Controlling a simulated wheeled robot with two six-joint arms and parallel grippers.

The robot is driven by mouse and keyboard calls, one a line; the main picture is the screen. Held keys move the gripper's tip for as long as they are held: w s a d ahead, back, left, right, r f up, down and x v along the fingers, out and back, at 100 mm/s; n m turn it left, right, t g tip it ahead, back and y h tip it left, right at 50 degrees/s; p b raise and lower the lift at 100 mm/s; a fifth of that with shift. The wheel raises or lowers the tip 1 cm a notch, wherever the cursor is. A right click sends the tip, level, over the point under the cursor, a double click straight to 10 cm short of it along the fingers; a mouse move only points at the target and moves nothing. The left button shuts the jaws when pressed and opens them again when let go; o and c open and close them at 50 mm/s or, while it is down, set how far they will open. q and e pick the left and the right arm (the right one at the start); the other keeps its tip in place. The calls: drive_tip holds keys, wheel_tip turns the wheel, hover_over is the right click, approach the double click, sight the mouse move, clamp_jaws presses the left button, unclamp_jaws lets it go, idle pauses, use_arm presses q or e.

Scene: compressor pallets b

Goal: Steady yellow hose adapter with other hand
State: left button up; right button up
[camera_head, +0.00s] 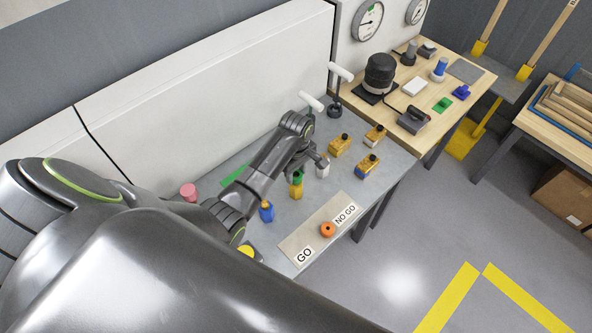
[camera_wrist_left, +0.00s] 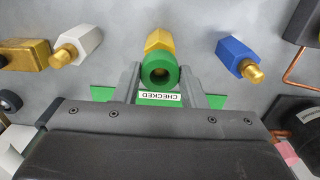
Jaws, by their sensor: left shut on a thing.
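In the left wrist view the yellow adapter (camera_wrist_left: 158,40) lies between my fingers with the green ring (camera_wrist_left: 159,73) facing the camera. My left gripper (camera_head: 301,174) reaches down to it from above; in the wrist view my left gripper (camera_wrist_left: 161,80) has a finger on each side of the green ring and is shut on it. Whether the fingers also touch the yellow body is hidden. My right gripper is not in view.
A white adapter (camera_head: 322,170) stands close right of the gripper, a blue one (camera_head: 266,212) to the left. Brass blocks (camera_head: 340,145) stand behind right. A GO / NO GO plate (camera_head: 290,246) with an orange ring (camera_head: 327,229) lies in front. A green CHECKED mat (camera_wrist_left: 101,94) lies nearby.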

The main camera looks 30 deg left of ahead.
use_arm(q)
drive_tip(key=shift+f, duration=0.25)
drive_tip(key=o, duration=1.1)
drive_tip(key=shift+c, duration=0.2)
drive_tip(key=shift+r, duration=0.15)
